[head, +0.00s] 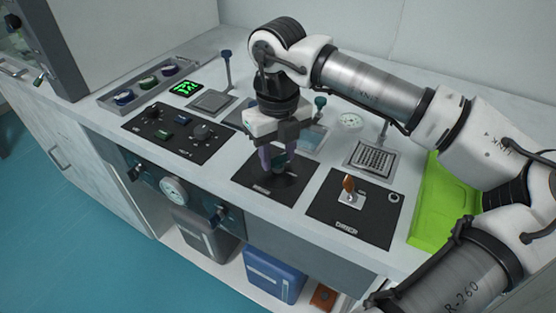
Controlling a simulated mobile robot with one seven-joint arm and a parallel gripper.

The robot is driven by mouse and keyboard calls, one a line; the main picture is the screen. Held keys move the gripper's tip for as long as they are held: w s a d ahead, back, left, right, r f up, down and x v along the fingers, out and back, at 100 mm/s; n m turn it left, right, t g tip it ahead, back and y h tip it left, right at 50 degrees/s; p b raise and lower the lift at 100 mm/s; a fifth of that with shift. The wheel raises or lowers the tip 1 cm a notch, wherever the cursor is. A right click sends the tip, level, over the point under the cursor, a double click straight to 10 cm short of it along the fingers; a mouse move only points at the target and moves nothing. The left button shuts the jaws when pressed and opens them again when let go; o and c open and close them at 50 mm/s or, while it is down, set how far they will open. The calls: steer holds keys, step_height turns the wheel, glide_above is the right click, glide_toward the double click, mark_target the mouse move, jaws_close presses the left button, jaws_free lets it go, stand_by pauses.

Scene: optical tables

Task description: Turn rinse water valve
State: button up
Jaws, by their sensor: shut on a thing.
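My gripper (272,163) points down over the middle black panel (287,194) on the bench. Its fingers are shut around a small dark teal valve handle (279,159), which shows only in part between them. The fingers and gripper body hide most of the handle and its base, so I cannot tell which way it is turned. The panel's label is too small to read.
A black panel with an orange-brown lever (348,185) lies to the right, beside a green tray (437,208). A panel with knobs (180,135) lies left. A blue bin (273,276) sits below the bench.

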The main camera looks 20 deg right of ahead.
mark_target(278, 156)
steer(key=n+b, duration=0.2)
steer(key=n, duration=0.3)
steer(key=shift+n+b, duration=0.3)
stand_by(0.5)
steer(key=o, duration=1)
step_height(278, 156, up, 14)
steer(key=shift+p, duration=0.3)
